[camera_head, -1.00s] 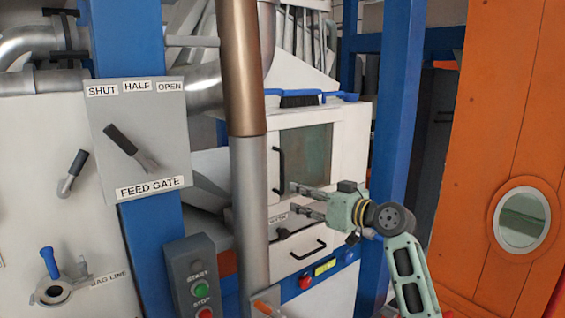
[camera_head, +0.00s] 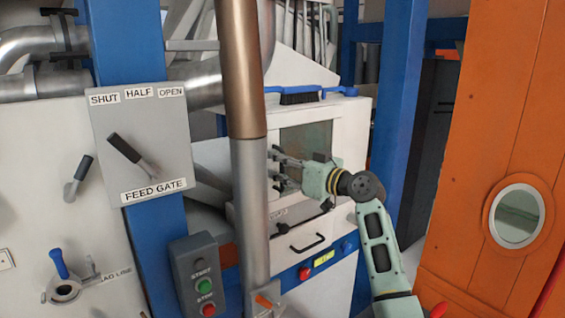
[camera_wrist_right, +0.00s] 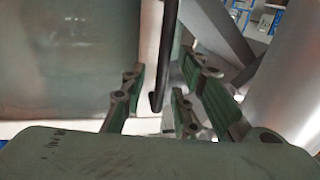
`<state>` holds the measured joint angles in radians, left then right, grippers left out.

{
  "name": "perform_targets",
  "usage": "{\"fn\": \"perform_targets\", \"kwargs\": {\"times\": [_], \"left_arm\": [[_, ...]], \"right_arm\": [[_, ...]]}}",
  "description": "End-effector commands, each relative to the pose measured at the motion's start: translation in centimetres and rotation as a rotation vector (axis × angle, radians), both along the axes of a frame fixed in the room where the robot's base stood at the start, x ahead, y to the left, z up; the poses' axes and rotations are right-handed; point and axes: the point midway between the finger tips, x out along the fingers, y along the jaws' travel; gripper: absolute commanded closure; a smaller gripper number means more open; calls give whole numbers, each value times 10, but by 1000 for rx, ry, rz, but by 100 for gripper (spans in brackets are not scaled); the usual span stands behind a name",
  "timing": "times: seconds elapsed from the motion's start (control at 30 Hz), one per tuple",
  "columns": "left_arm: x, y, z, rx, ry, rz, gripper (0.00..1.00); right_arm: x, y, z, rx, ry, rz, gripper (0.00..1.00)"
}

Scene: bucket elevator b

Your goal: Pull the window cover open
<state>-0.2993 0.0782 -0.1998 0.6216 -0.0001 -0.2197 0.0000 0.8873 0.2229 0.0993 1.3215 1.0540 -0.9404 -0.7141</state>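The window cover (camera_head: 308,142) is a grey-green glazed panel in the front of a white cabinet. It looks closed. Its black upright bar handle (camera_head: 275,184) runs along the panel's left edge, mostly hidden by my right gripper (camera_head: 278,168). In the right wrist view the handle (camera_wrist_right: 168,45) hangs between the spread fingers of my right gripper (camera_wrist_right: 156,97), near its lower end, with gaps on both sides. The glass panel (camera_wrist_right: 70,55) fills the left of that view. My left gripper does not show.
A metal pipe (camera_head: 249,190) stands upright just left of the handle. A blue post (camera_head: 398,120) is to the right of the cabinet. A drawer handle (camera_head: 307,243) lies below the window, and a brush (camera_head: 300,97) lies on the cabinet top.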

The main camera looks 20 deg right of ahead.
Motion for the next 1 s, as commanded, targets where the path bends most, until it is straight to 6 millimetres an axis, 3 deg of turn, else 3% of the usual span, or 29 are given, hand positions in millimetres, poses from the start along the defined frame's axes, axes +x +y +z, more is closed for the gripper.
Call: {"fn": "perform_targets", "kwargs": {"times": [0.13, 0.43, 1.0], "left_arm": [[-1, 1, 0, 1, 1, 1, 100], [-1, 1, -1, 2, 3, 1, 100], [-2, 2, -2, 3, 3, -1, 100]], "right_arm": [[0, 0, 0, 0, 0, 0, 74], [0, 0, 0, 0, 0, 0, 100], [0, 0, -1, 0, 1, 3, 100]]}}
